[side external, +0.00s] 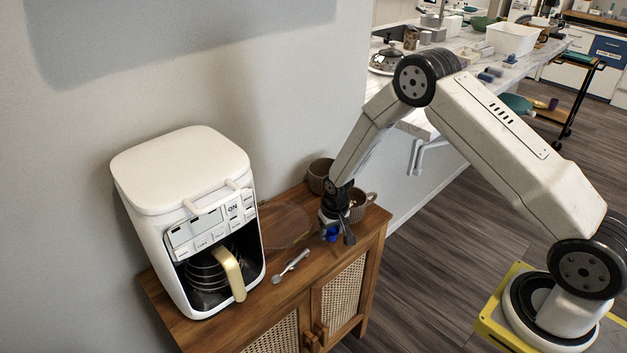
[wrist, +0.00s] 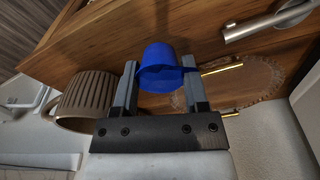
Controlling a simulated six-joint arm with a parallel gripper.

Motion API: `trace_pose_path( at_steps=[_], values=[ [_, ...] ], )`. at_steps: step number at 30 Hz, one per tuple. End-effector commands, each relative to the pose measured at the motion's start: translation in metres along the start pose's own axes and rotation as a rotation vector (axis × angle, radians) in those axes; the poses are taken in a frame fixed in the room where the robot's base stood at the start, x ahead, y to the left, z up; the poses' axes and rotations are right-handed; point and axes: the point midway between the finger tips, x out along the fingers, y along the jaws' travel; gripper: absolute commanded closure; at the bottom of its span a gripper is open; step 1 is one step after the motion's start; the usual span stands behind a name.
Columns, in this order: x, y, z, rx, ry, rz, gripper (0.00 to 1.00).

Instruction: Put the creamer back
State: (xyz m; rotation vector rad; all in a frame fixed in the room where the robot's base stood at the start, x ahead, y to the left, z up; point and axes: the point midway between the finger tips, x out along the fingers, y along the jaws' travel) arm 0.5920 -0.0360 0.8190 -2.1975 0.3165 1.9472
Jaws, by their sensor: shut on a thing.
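The creamer is a small blue cup (wrist: 160,72), held between the two grey fingers of my gripper (wrist: 162,88) in the wrist view. In the side view the blue creamer (side external: 332,235) shows at the tip of my gripper (side external: 337,233), low over the right part of the wooden cabinet top (side external: 222,318). I cannot tell whether the creamer touches the top. My gripper is shut on it. A round, thin brown mat or tray (side external: 284,226) lies to the left of my gripper; its scalloped edge also shows in the wrist view (wrist: 262,78).
Two brown mugs stand close to my gripper, one behind (side external: 319,174) and one at right (side external: 364,206); a ribbed mug (wrist: 92,95) shows left of the fingers. A metal spoon-like utensil (side external: 291,266) lies in front. A white coffee machine (side external: 185,200) stands at left.

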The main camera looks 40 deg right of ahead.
Motion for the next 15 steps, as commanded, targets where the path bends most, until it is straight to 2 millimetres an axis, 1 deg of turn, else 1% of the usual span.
trace_pose_path(
  at_steps=[3,7,10,15],
  values=[
    [0.013,0.0,0.002,-0.001,-0.001,0.0,0.98],
    [0.025,0.0,0.003,-0.001,0.0,0.0,0.98],
    [0.029,0.0,0.004,0.0,-0.001,0.0,0.98],
    [0.03,0.0,0.004,0.0,0.0,0.0,0.98]
  ],
)
